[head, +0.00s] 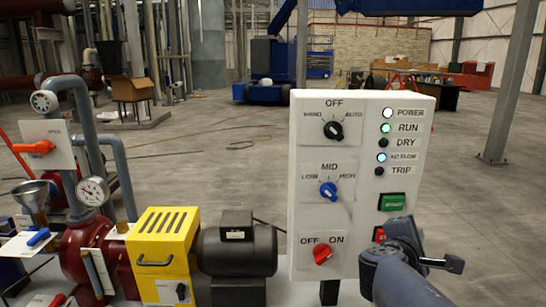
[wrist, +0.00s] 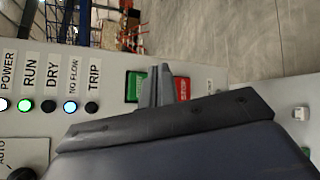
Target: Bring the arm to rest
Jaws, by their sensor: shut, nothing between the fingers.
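My gripper (wrist: 166,84) is shut and empty in the wrist view. Its fingertips are in front of the white control panel, over the gap between the green START button (wrist: 135,86) and the red stop button (wrist: 182,88). Whether they touch the panel I cannot tell. In the head view my arm rises from the lower right, and its end covers part of the red button (head: 379,234). The green button (head: 392,202) is clear there. The gripper fingers are hard to make out in that view.
The control panel (head: 310,205) has POWER, RUN and NO FLOW lamps lit; DRY and TRIP are dark. It carries black, blue and red knobs. Left of it stand a black motor (head: 237,250), a yellow guard (head: 160,245) and red pump piping. Floor (head: 462,215) to the right is open.

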